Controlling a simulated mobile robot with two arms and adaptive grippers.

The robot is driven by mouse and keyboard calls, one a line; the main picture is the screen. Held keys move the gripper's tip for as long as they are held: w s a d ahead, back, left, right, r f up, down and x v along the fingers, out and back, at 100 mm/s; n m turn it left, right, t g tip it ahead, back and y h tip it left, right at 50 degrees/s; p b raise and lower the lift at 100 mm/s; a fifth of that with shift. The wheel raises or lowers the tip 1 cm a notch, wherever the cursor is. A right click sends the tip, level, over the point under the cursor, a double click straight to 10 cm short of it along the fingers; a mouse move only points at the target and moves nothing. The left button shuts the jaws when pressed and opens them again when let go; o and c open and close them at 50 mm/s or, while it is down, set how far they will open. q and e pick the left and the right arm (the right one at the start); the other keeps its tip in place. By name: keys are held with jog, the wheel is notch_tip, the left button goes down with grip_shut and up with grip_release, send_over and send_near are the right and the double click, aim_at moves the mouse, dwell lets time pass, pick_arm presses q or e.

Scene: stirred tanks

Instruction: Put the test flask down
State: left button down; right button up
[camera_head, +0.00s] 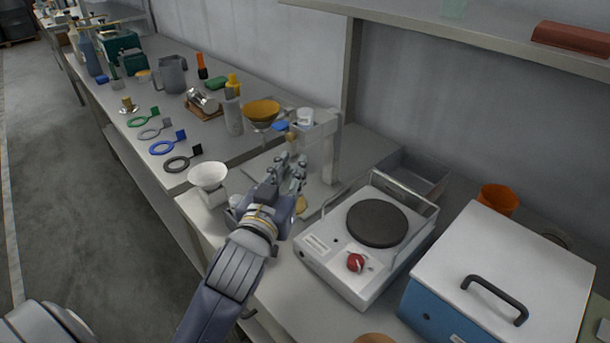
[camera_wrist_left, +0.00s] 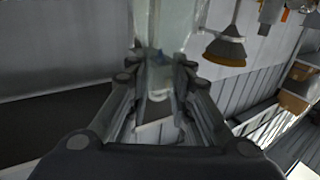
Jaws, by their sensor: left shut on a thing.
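My left gripper (camera_head: 292,165) is over the bench, in front of a grey stand and left of the hotplate. In the left wrist view its fingers (camera_wrist_left: 160,75) are closed around a clear, pale-green glass vessel, the test flask (camera_wrist_left: 168,28). Its far end runs out of the top of that view. In the head view the glass is hard to make out between the fingers. I cannot tell whether it touches a surface. My right gripper is not in view.
A hotplate (camera_head: 376,223) with a red knob stands right of the gripper, a blue box with a white lid (camera_head: 505,265) beyond it. A white funnel (camera_head: 208,178) is close on the left. An overhead shelf (camera_head: 470,32) is at upper right.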

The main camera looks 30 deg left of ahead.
pick_arm(q)
jog(key=w+a+f, duration=0.2)
jog(key=w+f, duration=0.3)
jog(key=w, duration=0.4)
jog(key=shift+w+f, duration=0.3)
jog(key=shift+w, duration=0.1)
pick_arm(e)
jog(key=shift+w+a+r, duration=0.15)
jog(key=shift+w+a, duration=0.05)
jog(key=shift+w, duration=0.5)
pick_arm(q)
jog(key=shift+f, duration=0.2)
jog(key=c, duration=1.4)
grip_release()
jog(key=shift+c, duration=0.2)
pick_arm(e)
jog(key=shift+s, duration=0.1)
